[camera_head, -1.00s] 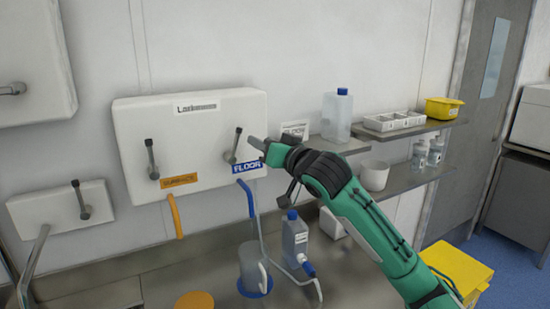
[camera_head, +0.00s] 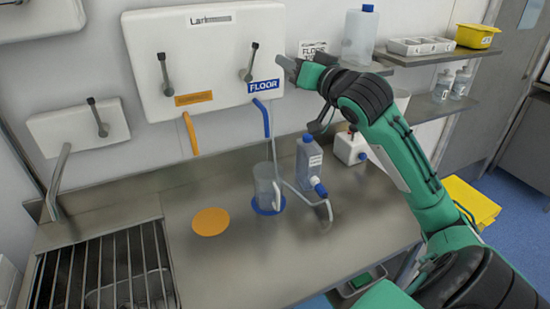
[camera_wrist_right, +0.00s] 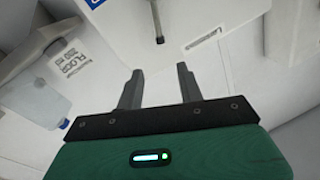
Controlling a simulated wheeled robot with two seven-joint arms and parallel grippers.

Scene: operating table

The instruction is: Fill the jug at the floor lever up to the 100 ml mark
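The clear jug (camera_head: 266,187) stands upright on a blue round pad (camera_head: 270,208) on the counter, below the blue spout (camera_head: 262,115). I cannot make out its marks or any water in it. The floor lever (camera_head: 250,62) is a dark handle on the white wall panel, above the blue FLOOR label (camera_head: 264,86). My right gripper (camera_head: 285,68) is just right of this lever, apart from it. In the right wrist view it is open and empty (camera_wrist_right: 160,88), with a lever (camera_wrist_right: 157,20) ahead of its fingers. My left gripper is not in view.
An orange-labelled lever (camera_head: 164,70) and spout (camera_head: 190,133) are to the left, above an orange pad (camera_head: 211,222). A sink grate (camera_head: 110,270) is at lower left. The front counter is clear.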

